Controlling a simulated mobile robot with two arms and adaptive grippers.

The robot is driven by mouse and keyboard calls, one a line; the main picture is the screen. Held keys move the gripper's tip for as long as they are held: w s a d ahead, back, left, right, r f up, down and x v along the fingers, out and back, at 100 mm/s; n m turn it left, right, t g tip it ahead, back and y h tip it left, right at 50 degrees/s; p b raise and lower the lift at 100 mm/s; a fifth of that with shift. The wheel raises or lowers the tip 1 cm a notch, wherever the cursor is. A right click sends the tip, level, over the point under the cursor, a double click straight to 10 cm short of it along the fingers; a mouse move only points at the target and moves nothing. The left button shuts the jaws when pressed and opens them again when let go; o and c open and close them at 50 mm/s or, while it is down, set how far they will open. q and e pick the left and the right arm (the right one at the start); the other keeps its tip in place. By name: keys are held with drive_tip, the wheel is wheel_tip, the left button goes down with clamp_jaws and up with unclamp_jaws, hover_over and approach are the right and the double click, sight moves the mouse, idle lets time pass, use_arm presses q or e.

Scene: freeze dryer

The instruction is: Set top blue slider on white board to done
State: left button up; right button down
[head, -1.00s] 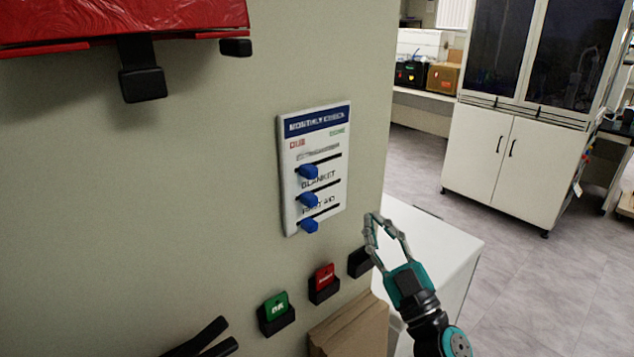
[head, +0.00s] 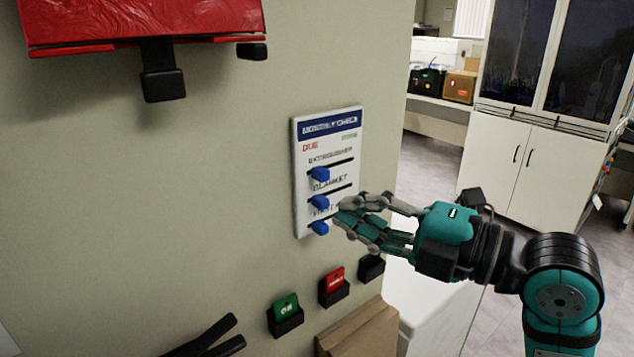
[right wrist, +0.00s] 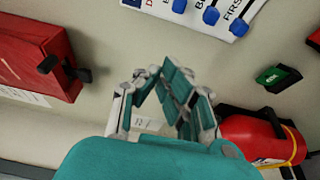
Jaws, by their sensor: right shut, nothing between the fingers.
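The white board (head: 301,208) is fixed on the wall, with a blue header, a red DUE label at left and a green label at right. It has three blue sliders on dark slots, all near the left, DUE side. The top blue slider (head: 319,174) is on the extinguisher row. The middle slider (head: 319,202) and bottom slider (head: 319,228) sit below it. My right gripper (head: 345,217) is shut and empty, in front of the board's lower right corner, hiding part of the bottom row. The right wrist view shows its fingers (right wrist: 160,75) together, with the board (right wrist: 205,20) at the top. My left gripper is not in view.
A green tag (head: 286,307) and a red tag (head: 335,280) sit in black holders below the board. A red box (head: 140,18) is on the wall at upper left. A red extinguisher (right wrist: 250,138) shows in the right wrist view.

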sight(320, 174)
drive_tip(key=p+x, duration=0.3)
drive_tip(key=x, duration=0.7)
drive_tip(key=shift+w+a, duration=0.1)
drive_tip(key=shift+a, duration=0.15)
drive_tip(key=w+d, duration=0.1)
drive_tip(key=w+d+p, duration=0.1)
drive_tip(key=d, duration=0.1)
drive_tip(key=shift+d, duration=0.15)
drive_tip(key=shift+w+d+f, duration=0.1)
drive_tip(key=shift+d, duration=0.15)
drive_tip(key=shift+a, duration=0.1)
drive_tip(key=w+d, duration=0.1)
drive_tip(key=d, duration=0.1)
drive_tip(key=w+d, duration=0.3)
drive_tip(key=d, duration=0.1)
drive_tip(key=shift+w+d, duration=0.2)
drive_tip(key=shift+w, duration=0.05)
drive_tip(key=shift+s+a, duration=0.1)
drive_tip(key=shift+a, duration=0.05)
